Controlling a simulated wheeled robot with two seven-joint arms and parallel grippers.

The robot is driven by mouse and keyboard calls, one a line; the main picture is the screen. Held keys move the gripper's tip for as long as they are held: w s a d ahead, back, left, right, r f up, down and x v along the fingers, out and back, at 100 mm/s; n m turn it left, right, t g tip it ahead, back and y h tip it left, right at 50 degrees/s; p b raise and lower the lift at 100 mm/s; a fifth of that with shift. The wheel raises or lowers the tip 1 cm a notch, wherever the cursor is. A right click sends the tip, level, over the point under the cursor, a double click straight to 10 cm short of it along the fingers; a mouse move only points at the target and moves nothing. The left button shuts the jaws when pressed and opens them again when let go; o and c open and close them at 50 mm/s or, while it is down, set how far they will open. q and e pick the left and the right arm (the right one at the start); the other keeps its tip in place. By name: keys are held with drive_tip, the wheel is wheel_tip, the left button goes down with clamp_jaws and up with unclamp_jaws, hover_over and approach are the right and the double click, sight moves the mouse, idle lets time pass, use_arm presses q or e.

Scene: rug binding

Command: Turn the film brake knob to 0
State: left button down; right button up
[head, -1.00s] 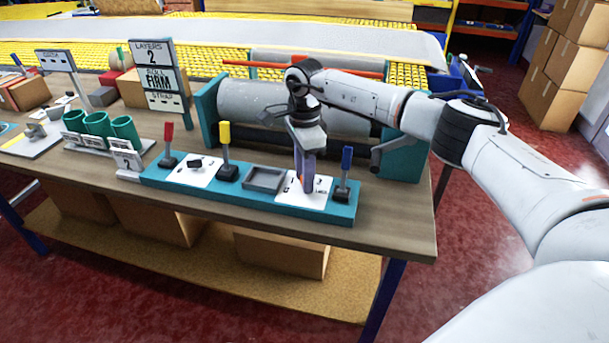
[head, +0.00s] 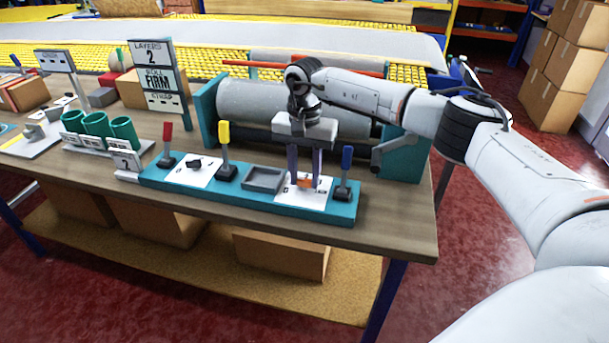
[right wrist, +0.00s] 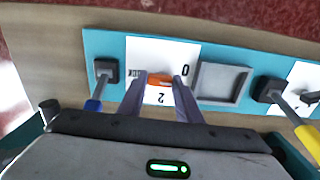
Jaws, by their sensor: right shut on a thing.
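The film brake knob is an orange bar (head: 305,184) on a white dial plate (head: 290,197) at the right part of the teal panel. In the right wrist view the orange knob (right wrist: 159,80) lies crosswise between my fingers, with a "0" to its right and an upside-down "2" below it. Fingers hide parts of the dial. My right gripper (head: 304,186) points down and is shut on the knob; its fingers (right wrist: 160,82) also show in the right wrist view. My left gripper is not in view.
A blue-handled lever (head: 346,165) stands close to the right of the dial, and a grey tray (head: 264,179) sits to its left. Farther left are a yellow lever (head: 224,140), a black knob (head: 195,163) and a red lever (head: 168,135). A grey roller (head: 245,103) lies behind.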

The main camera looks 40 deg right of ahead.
sight(304, 179)
drive_tip(key=shift+w+r+n, duration=0.1)
drive_tip(key=shift+n, duration=2)
drive_tip(key=o, duration=1)
drive_tip(key=shift+o, duration=0.2)
wheel_tip(304, 179, up, 10)
drive_tip(key=shift+r+b, duration=0.15)
drive_tip(key=shift+b, duration=0.25)
